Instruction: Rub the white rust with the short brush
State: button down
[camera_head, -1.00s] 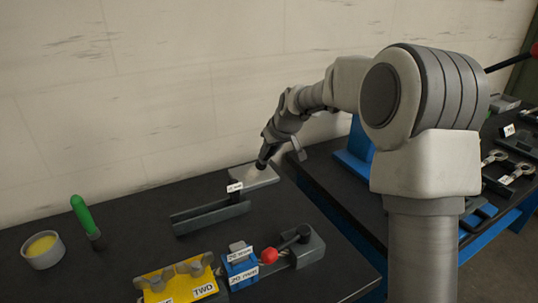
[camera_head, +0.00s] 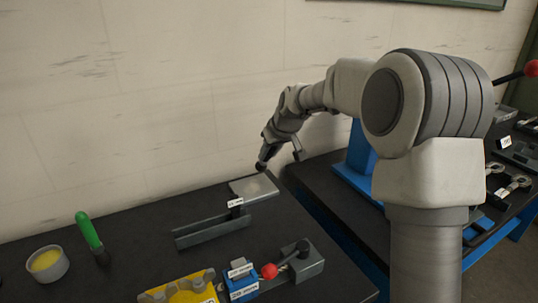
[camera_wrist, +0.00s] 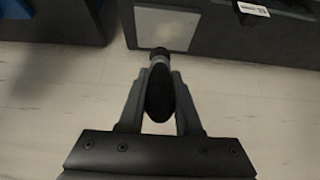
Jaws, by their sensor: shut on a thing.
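My gripper (camera_wrist: 161,75) is shut on a short brush (camera_wrist: 160,100) with a dark, rounded handle. Its dark tip points at a grey plate (camera_head: 270,194). The plate has a pale patch (camera_wrist: 165,28), which looks like the white rust, near the top of the wrist view. In the head view my gripper (camera_head: 262,166) is just above the plate's far edge, at the back of the dark bench. I cannot tell whether the tip touches the plate; a small gap seems to show.
A grey channel (camera_head: 205,235) with a tagged post stands just in front of the plate. A green-handled tool (camera_head: 89,231) and a cup of yellow stuff (camera_head: 47,264) are at left. A yellow block (camera_head: 185,292) and a red-knobbed clamp (camera_head: 270,271) are in front. The wall is close behind.

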dwell(0.4)
jog(key=shift+w+a+r+p, duration=0.2)
jog(key=shift+w+r+p, duration=0.15)
jog(key=shift+p, duration=0.35)
jog(key=w+a+r+p, duration=0.2)
jog(key=w+a+p, duration=0.4)
jog(key=p, duration=0.5)
jog(key=f+b, duration=0.1)
jog(key=f, duration=0.2)
jog(key=d+f+b, duration=0.1)
jog(key=shift+w+d+f+b, duration=0.1)
jog(key=shift+w+f+b, duration=0.2)
jog(key=shift+w+f, duration=0.1)
